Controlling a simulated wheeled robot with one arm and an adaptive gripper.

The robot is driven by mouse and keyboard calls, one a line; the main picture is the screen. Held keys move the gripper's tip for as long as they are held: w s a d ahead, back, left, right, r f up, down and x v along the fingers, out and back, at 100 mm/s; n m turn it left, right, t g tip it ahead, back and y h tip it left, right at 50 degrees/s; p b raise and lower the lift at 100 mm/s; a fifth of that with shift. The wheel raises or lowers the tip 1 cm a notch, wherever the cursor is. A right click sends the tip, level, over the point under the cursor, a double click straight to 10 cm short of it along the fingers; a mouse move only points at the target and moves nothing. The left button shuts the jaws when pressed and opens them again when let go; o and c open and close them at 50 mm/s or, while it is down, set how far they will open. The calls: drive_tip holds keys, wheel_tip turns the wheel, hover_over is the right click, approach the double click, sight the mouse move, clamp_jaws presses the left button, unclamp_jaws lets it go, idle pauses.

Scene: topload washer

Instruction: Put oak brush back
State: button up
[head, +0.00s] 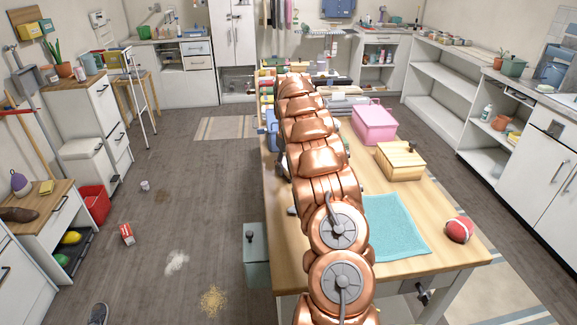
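I cannot make out an oak brush with certainty in the head view. My copper-coloured arm stretches from the bottom centre up over the wooden worktable (445,222) and hides a strip of its top. I cannot pick out my gripper; the far end of the arm is hidden behind its own links, so whether it holds anything does not show.
A red bin (93,205) stands left.

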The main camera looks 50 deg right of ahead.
drive_tip(key=o, duration=0.4)
drive_tip(key=shift+o, duration=0.2)
drive_tip(key=shift+r, duration=0.1)
wheel_tip(320, 180, up, 7)
drive_tip(key=shift+r+b, duration=0.15)
drive_tip(key=shift+b, duration=0.75)
wheel_tip(320, 180, up, 5)
drive_tip(key=p, duration=0.3)
drive_tip(key=shift+a, duration=0.1)
